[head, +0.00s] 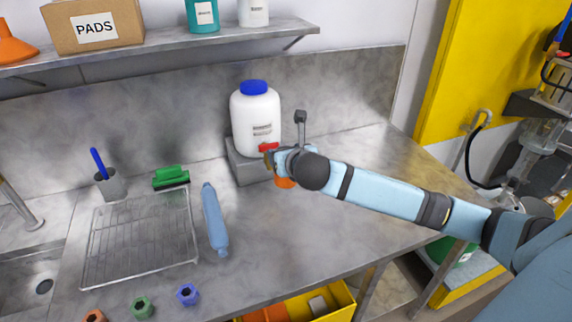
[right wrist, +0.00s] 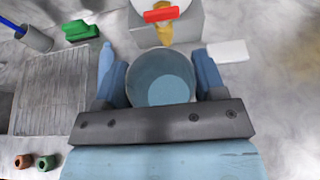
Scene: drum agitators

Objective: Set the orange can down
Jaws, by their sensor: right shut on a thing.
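My right gripper (head: 274,158) is shut on the orange can (head: 285,183), of which only a small orange part shows below the wrist in the head view. In the right wrist view the can (right wrist: 163,80) is between the two blue fingers, and I look into its round blue-grey open top. The can is just in front of the yellow tap (right wrist: 165,33) with a red handle. Whether its base touches the counter is hidden. My left gripper is not in view.
A white jug (head: 256,115) with a blue lid stands on a grey block (head: 246,165). A white block (right wrist: 228,52) lies right of the can. On the counter left are a blue bottle (head: 214,220), a wire rack (head: 140,240) and a green brush (head: 170,178).

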